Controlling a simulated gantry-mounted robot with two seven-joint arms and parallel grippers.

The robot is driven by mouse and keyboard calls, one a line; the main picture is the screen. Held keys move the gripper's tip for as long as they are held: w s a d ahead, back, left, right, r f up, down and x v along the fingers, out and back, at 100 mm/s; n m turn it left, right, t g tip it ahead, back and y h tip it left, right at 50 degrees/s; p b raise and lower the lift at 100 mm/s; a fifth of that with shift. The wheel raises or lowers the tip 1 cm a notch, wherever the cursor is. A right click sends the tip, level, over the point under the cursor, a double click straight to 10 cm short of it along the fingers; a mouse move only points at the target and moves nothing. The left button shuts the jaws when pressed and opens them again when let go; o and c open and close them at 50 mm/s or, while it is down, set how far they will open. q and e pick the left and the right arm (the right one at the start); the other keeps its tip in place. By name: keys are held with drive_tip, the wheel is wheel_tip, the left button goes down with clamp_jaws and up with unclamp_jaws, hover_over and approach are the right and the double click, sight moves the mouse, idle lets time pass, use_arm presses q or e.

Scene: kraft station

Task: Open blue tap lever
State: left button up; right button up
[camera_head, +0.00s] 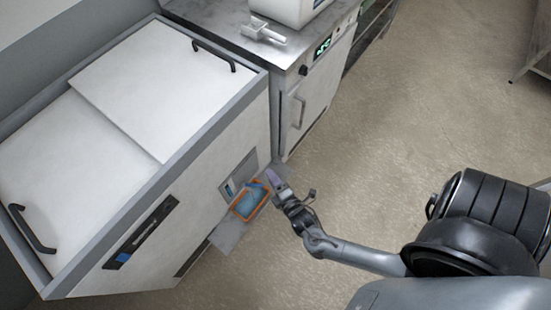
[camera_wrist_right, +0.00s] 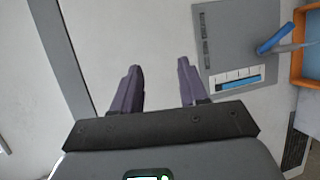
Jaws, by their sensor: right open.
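The blue tap lever (camera_wrist_right: 276,38) sticks out from a grey panel (camera_wrist_right: 238,42) on the white cabinet front, at the upper right of the right wrist view. A grey rod-like part lies beside the lever. My right gripper (camera_wrist_right: 158,80) is open, its two purple fingers apart with nothing between them. It faces the white front, to the left of the panel and lever in that view. In the head view the right gripper (camera_head: 272,177) is close to the cabinet front beside the panel (camera_head: 239,172). I cannot make out the lever clearly there. My left gripper is not in view.
An orange-rimmed tray (camera_head: 236,208) with blue contents sits below the panel on a grey shelf (camera_head: 228,237). The white chest (camera_head: 165,75) has lids with black handles. A steel counter unit (camera_head: 290,68) stands behind it. The floor at right is open.

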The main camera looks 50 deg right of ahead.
drive_tip(key=shift+s+r+p, duration=0.15)
drive_tip(key=shift+r+p, duration=0.3)
drive_tip(key=shift+r, duration=0.45)
